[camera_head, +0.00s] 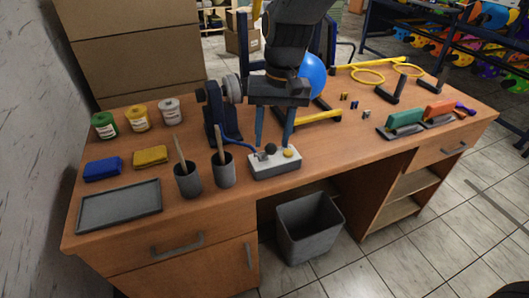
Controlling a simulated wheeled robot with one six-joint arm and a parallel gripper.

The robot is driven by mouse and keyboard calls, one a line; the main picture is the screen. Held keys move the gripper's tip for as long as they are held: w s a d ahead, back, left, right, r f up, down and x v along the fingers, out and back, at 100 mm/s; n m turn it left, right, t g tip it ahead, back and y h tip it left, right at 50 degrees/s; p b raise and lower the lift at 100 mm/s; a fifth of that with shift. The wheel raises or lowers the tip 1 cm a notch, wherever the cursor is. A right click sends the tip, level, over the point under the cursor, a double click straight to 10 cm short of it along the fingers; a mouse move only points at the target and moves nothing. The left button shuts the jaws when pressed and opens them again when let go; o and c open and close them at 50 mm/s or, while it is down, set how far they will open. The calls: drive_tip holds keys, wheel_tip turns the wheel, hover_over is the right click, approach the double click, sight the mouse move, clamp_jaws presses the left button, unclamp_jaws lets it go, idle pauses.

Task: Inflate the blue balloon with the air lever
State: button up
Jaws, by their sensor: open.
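The blue balloon (312,74) shows behind my arm, to the right of my gripper; my arm and gripper hide part of it. A white control box (275,164) sits at the table's front edge, with a dark round knob or lever end (271,148) and a yellow button (288,153) on top. My gripper (273,146) points down over this box, its two fingers apart, one to each side of the dark knob. I cannot tell whether the fingers touch it. A blue hose runs from the box to a dark stand (216,115) at its left.
Two dark cups with brushes (188,180) stand left of the box, near a grey tray (119,205), sponges and paint jars. Yellow frame parts (320,118) lie behind the box. Green and orange blocks (405,119) are at the right. A bin (309,228) stands below the table.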

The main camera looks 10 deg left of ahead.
drive_tip(key=shift+s+r+p, duration=0.2)
drive_tip(key=shift+s+p, duration=0.1)
drive_tip(key=shift+p, duration=0.05)
wheel_tip(320, 180, down, 8)
drive_tip(key=p, duration=0.1)
drive_tip(key=shift+a+p, duration=0.25)
drive_tip(key=shift+p, duration=0.15)
drive_tip(key=shift+r, duration=0.1)
clamp_jaws()
